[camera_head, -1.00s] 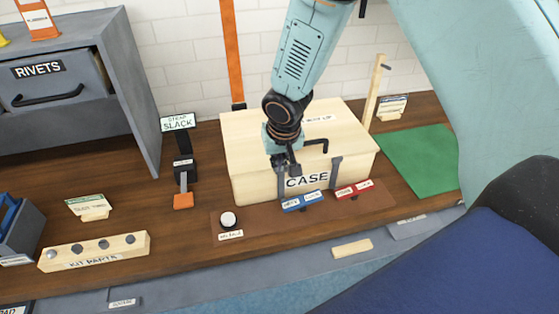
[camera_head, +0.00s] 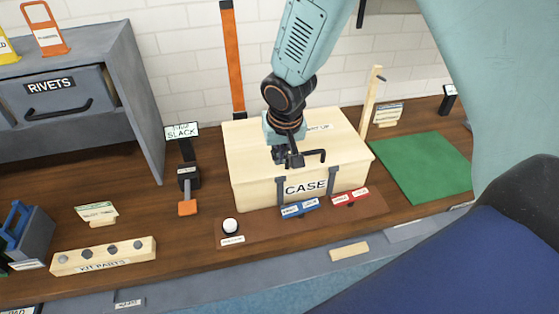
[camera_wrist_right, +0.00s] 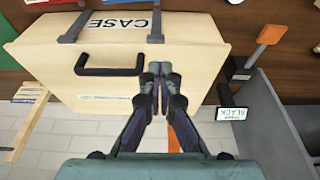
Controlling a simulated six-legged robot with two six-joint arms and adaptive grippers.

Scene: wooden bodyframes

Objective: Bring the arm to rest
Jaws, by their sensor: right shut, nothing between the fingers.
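My right arm comes down from the top of the head view. Its gripper (camera_head: 288,158) is over the wooden case (camera_head: 250,160), near the front part of its lid and left of the black handle (camera_head: 310,155). In the right wrist view the gripper fingers (camera_wrist_right: 158,70) are together with nothing between them, and the case (camera_wrist_right: 200,50) lies beyond them. The case handle (camera_wrist_right: 108,71) is beside the fingers, apart from them in that view. The case is closed, with grey straps on its front. My left gripper is not in view.
A blue switch block (camera_head: 300,208) and a red one (camera_head: 350,197) lie before the case, with a white knob (camera_head: 230,226) to their left. A strap slack stand (camera_head: 187,175), a kit parts block (camera_head: 103,256) and a rivets drawer (camera_head: 55,92) are left. A green mat (camera_head: 425,165) lies right.

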